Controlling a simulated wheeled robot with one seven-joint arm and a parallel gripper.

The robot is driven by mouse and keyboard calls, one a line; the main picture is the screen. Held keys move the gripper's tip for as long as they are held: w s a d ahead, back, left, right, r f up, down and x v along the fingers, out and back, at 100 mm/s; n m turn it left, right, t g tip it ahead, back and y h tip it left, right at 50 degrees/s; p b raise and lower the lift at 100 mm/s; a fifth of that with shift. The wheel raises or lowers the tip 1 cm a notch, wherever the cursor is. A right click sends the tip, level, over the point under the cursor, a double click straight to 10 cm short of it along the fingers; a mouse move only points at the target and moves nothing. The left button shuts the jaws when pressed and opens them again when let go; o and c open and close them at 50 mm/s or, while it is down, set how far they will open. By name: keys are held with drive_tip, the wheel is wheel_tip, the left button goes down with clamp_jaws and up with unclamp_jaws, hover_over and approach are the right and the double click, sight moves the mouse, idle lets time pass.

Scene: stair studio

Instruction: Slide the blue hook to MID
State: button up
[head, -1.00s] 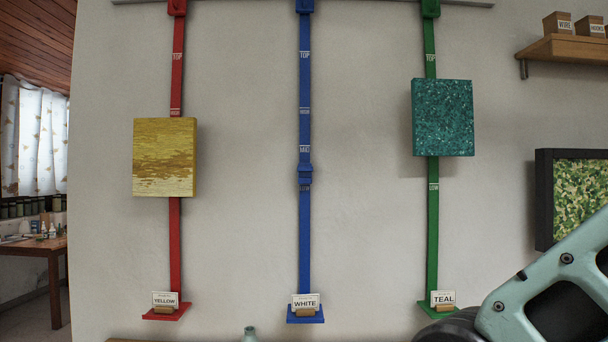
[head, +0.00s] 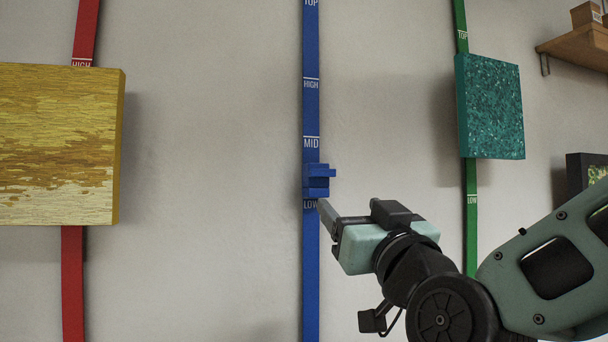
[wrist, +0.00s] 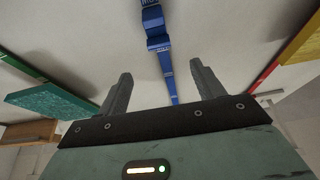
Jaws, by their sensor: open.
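The blue hook (head: 317,181) sits on the vertical blue strap (head: 311,262), between the MID mark (head: 311,143) above and the LOW mark (head: 311,204) just below it. My gripper (head: 324,214) is just below and slightly right of the hook in the head view, its fingers pointing up-left toward the strap. In the wrist view the two fingers (wrist: 160,82) are spread with nothing between them but the strap beyond. The hook (wrist: 156,38) shows there past the fingertips, near the top middle. The gripper appears apart from the hook.
A yellow picture (head: 58,145) hangs on the red strap (head: 73,280) at left. A teal picture (head: 490,108) hangs on the green strap (head: 471,205) at right. A wooden shelf (head: 580,45) is at upper right. The wall around the blue strap is clear.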

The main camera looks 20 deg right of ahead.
sight(324, 173)
drive_tip(key=p+x, duration=0.3)
drive_tip(key=x, duration=0.2)
drive_tip(key=p+x, duration=0.4)
drive_tip(key=x, duration=0.2)
drive_tip(key=p+x, duration=0.3)
drive_tip(key=x, duration=0.2)
drive_tip(key=shift+w+d+r, duration=0.1)
drive_tip(key=shift+d+r, duration=0.15)
drive_tip(key=shift+r, duration=0.1)
drive_tip(key=shift+w+r+p, duration=0.15)
drive_tip(key=shift+w+p, duration=0.25)
drive_tip(key=shift+w, duration=0.25)
drive_tip(key=c, duration=1.4)
drive_tip(key=shift+o, duration=0.2)
wheel_tip(324, 173, up, 13)
drive_tip(key=p, duration=0.2)
drive_tip(key=shift+r+p, duration=0.15)
drive_tip(key=shift+p, duration=0.15)
drive_tip(key=shift+c, duration=0.2)
drive_tip(key=o, duration=1.4)
